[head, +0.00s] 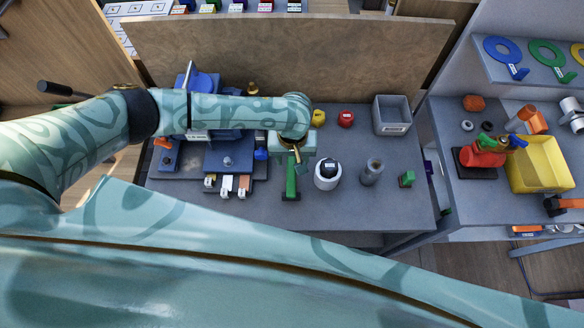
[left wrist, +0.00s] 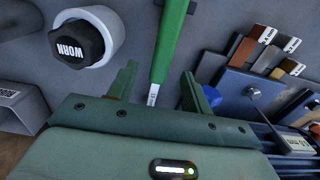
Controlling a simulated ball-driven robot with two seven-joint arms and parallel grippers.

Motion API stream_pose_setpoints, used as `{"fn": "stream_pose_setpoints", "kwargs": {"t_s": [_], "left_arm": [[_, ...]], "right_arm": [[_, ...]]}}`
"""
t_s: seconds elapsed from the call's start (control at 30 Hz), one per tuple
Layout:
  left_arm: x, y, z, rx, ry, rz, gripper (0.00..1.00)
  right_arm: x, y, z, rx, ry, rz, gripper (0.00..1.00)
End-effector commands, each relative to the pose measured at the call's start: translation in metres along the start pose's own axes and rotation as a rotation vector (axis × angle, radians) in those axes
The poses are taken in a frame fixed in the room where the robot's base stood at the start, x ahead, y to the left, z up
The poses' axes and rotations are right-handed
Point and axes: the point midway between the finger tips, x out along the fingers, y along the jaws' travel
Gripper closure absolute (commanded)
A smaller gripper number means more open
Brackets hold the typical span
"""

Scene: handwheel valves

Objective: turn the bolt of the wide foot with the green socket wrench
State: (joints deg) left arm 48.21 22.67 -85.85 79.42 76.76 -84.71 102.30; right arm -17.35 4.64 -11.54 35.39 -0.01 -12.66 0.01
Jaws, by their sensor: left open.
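A green socket wrench (head: 291,182) lies on the grey bench, its handle pointing away under my left gripper. The left gripper (head: 298,156) is open above it. In the left wrist view the green handle (left wrist: 171,42) runs down between the two open fingers (left wrist: 158,90), and I cannot tell whether they touch it. The wide blue foot (head: 214,157) stands to the left, with a grey bolt (head: 227,161) upright on it. The bolt also shows in the left wrist view (left wrist: 253,93). A narrower blue foot (head: 168,158) is farther left. My right gripper is not in view.
A white ring with a black knob marked WORN (head: 328,173) stands right of the wrench. A grey cylinder (head: 372,171), a green block (head: 407,178) and a grey bin (head: 392,115) are farther right. Coloured tabs (head: 227,184) stick out before the wide foot. A board (head: 290,52) stands behind.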

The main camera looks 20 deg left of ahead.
Motion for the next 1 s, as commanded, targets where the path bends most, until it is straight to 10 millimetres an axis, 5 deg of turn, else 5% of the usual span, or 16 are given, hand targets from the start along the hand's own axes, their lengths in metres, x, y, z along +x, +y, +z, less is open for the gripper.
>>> {"fn": "stream_pose_setpoints", "kwargs": {"t_s": [0.4,0.67,0.7,0.87,1.0], "left_arm": [[0.054,-0.002,-0.004,0.000,0.001,0.001,0.50],[0.056,-0.002,-0.004,0.001,0.002,0.002,0.50],[0.056,-0.002,-0.004,0.001,0.002,0.002,0.53],[0.056,-0.002,-0.004,0.001,0.002,0.002,0.97],[0.056,-0.002,-0.004,0.000,0.002,0.003,1.00]], "right_arm": [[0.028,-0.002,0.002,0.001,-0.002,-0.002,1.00],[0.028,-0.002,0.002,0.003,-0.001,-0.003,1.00],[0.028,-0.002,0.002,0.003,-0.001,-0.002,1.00],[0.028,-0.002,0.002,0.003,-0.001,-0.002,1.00],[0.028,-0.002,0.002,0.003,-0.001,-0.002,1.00]]}}
